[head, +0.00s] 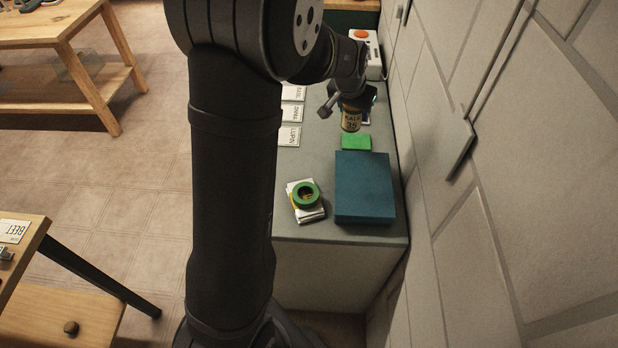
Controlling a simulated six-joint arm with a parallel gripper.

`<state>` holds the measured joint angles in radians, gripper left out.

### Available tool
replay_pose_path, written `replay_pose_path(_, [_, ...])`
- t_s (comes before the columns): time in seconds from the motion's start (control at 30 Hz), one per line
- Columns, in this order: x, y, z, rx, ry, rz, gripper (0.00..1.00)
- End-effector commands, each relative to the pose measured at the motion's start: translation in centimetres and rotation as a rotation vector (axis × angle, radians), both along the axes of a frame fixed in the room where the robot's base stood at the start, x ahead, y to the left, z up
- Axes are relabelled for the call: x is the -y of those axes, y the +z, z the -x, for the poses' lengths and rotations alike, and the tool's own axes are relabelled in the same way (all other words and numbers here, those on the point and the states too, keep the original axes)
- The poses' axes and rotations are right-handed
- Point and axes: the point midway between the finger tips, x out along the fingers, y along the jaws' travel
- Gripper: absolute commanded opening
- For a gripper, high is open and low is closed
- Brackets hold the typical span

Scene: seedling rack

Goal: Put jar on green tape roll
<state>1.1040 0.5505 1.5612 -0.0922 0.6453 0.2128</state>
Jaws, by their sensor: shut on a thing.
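The jar (351,121) is a small tan cylinder with a dark label reading "KALE 35". My gripper (350,100) is shut on its upper part and holds it roughly upright at the far part of the grey counter. A green block (356,142) is just below the jar in the picture; I cannot tell whether they touch. The green tape roll (306,194) lies flat on a small stack of papers or packets (311,213) near the counter's front edge. It is nearer the camera and to the left of the jar, and its top is clear.
A large blue box (364,188) stands right of the tape roll, in front of the green block. White name cards (289,135) line the counter's left side. A white device with an orange button (366,50) is at the back. A wall (450,190) closes off the right.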

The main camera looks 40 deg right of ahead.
Motion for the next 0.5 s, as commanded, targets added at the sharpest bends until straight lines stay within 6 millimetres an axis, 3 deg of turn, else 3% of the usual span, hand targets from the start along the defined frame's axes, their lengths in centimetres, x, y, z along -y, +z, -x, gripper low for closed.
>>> replay_pose_path(0.2, [-5.1,2.0,5.5,0.002,-0.001,0.001,0.24])
replay_pose_path(0.5, [-12.8,2.8,11.7,0.003,-0.004,0.003,0.24])
